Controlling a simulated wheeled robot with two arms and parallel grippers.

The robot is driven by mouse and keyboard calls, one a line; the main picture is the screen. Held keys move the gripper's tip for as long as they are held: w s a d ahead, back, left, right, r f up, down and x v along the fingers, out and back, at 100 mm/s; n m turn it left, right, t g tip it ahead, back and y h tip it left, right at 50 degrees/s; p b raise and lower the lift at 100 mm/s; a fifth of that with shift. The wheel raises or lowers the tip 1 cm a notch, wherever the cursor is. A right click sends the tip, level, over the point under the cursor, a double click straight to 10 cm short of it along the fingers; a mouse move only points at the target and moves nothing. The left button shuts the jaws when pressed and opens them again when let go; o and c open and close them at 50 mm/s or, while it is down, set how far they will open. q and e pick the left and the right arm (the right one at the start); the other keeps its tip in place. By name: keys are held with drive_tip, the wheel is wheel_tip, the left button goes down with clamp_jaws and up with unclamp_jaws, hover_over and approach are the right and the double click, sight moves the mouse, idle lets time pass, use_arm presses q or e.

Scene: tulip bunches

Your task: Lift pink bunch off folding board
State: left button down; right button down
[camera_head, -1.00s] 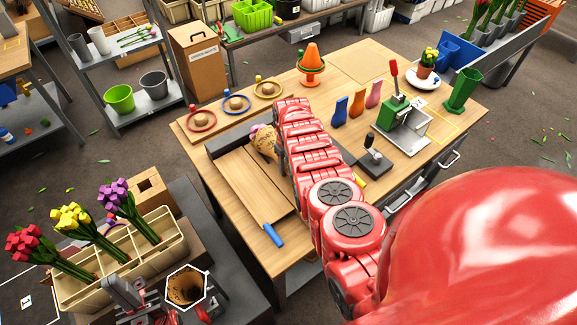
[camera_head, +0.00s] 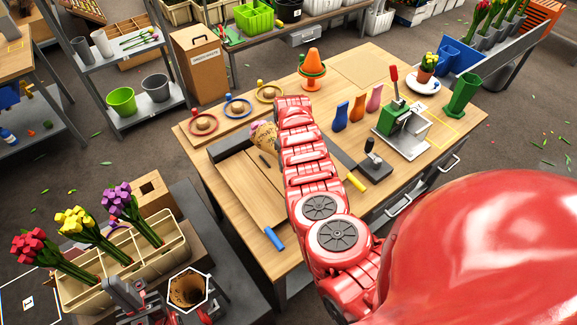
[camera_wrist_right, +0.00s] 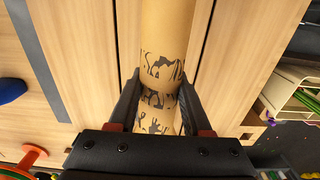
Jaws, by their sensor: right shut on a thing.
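The pink bunch (camera_head: 264,136), wrapped in brown paper, shows at the folding board's far end in the camera_head view, its lower part hidden behind my right arm. A dark mark, possibly its shadow, shows on the wooden folding board (camera_head: 243,184) below it. In the right wrist view my right gripper (camera_wrist_right: 160,100) is shut on the patterned paper wrap (camera_wrist_right: 165,35), with board planks behind. Its jaws are hidden by my arm in the camera_head view. My left gripper (camera_head: 160,306) is low at the left, fingers apart, beside a hexagonal holder (camera_head: 188,288).
A cream divided crate (camera_head: 130,262) holds red, yellow and purple bunches at lower left. A blue handle (camera_head: 274,238) is at the board's near edge. Ring stands (camera_head: 204,122), an orange cone (camera_head: 313,65) and a green press (camera_head: 402,122) stand on the table.

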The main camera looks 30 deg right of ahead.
drive_tip(key=shift+s+a+p, duration=0.2)
drive_tip(key=shift+s+p, duration=0.05)
drive_tip(key=shift+s, duration=0.4)
drive_tip(key=shift+s+a+p, duration=0.2)
drive_tip(key=shift+s, duration=0.4)
drive_tip(key=s+a, duration=0.1)
drive_tip(key=s, duration=0.1)
drive_tip(key=s+b, duration=0.1)
drive_tip(key=s, duration=0.1)
drive_tip(key=s+a+b, duration=0.1)
drive_tip(key=s, duration=0.2)
drive_tip(key=shift+a+r, duration=0.2)
drive_tip(key=shift+a, duration=0.1)
drive_tip(key=s, duration=0.1)
drive_tip(key=s+a+p, duration=0.1)
drive_tip(key=s, duration=0.2)
drive_tip(key=shift+s+a+r, duration=0.3)
drive_tip(key=shift+a+r, duration=0.05)
drive_tip(key=shift+r, duration=0.05)
drive_tip(key=shift+s+a, duration=0.2)
drive_tip(key=shift+s, duration=0.25)
